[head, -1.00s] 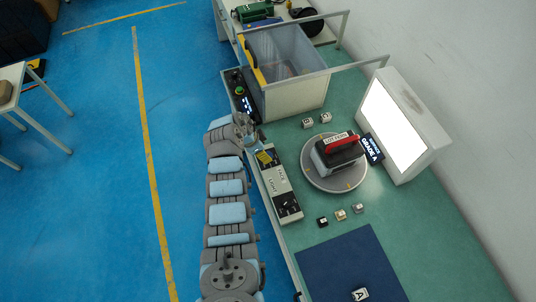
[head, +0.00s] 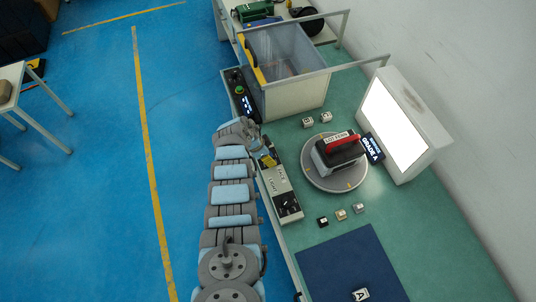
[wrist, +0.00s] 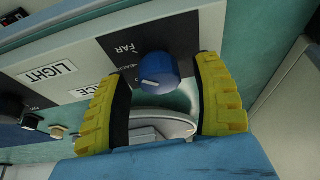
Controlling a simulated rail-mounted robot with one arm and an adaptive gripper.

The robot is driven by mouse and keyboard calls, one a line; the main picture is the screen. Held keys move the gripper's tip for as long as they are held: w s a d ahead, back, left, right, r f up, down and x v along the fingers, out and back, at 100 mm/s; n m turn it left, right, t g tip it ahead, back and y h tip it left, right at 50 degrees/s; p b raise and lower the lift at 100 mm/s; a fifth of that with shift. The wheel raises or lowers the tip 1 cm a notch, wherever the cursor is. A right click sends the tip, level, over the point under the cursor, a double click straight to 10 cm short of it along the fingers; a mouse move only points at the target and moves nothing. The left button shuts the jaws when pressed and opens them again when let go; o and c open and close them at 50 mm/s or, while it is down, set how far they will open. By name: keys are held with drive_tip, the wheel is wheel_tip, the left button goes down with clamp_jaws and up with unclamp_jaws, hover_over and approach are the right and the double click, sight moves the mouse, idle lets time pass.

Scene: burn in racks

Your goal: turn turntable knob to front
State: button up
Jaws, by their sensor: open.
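A blue knob (wrist: 158,70) sits on the white control panel (wrist: 70,55), with the words FAR and BACK printed around it. My gripper (wrist: 162,100) has its two yellow-padded fingers spread, one on each side of the knob; I cannot tell whether either touches it. In the head view, my gripper (head: 266,159) is over the far end of the panel (head: 283,190) and hides the knob. The round grey turntable (head: 318,181) stands right of the panel and carries a dark device (head: 338,153) with a red handle.
A dark knob (head: 287,208) is at the panel's near end. Small labelled blocks (head: 341,214) lie near the turntable. A grey bin (head: 290,95) stands beyond, a lit screen (head: 393,130) to the right, and a dark blue mat (head: 345,265) nearer.

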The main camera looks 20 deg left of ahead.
drive_tip(key=c, duration=1.2)
